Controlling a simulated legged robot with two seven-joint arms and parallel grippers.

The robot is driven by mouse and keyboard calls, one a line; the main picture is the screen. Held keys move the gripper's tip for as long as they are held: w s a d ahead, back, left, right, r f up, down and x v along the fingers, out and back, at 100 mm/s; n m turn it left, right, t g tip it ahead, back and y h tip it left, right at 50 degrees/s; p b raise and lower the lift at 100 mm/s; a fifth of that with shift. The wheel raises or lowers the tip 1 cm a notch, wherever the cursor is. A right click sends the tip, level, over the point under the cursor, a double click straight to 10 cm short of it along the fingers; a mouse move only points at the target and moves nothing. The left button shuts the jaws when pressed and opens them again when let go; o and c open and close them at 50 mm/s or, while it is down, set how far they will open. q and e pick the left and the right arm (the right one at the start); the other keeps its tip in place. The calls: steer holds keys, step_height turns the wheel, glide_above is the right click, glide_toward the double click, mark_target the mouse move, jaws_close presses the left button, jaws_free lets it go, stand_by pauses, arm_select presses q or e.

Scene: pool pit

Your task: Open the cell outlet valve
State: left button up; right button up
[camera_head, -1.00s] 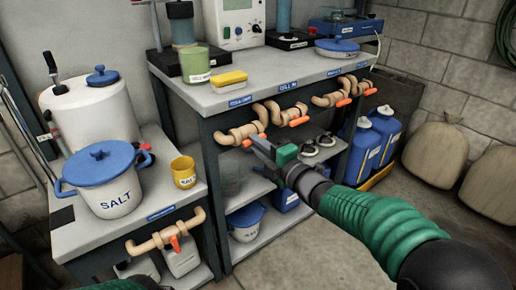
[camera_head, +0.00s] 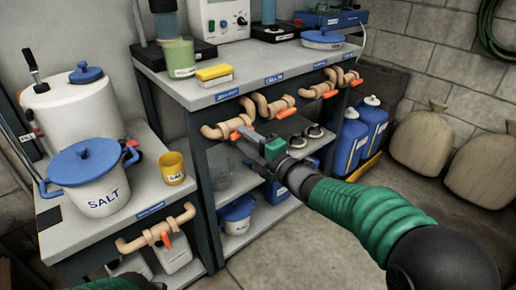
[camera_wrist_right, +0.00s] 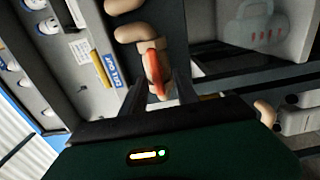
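The cell outlet valve is a tan pipe fitting (camera_head: 215,131) with an orange handle (camera_head: 234,136) under the front edge of the tall bench, below a blue label (camera_head: 228,95). In the right wrist view, the label (camera_wrist_right: 108,70) seems to read "CELL OUT". My right gripper (camera_head: 243,138) is at the handle. In the wrist view, its two dark fingers stand apart on either side of the orange handle (camera_wrist_right: 155,70). I cannot tell whether either finger touches it. Only a green part of my left arm shows at the bottom edge; its gripper is not visible.
Several similar orange-handled valves (camera_head: 285,112) run along the bench front to the right. A lower pipe valve (camera_head: 160,236) is on the low table at left. A SALT pot (camera_head: 95,185) and yellow cup (camera_head: 173,168) stand there. Blue canisters (camera_head: 350,140) stand right of the bench.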

steer(key=p+v, duration=0.4)
steer(key=v, duration=1.2)
steer(key=shift+s+d, duration=0.1)
steer(key=shift+s, duration=0.05)
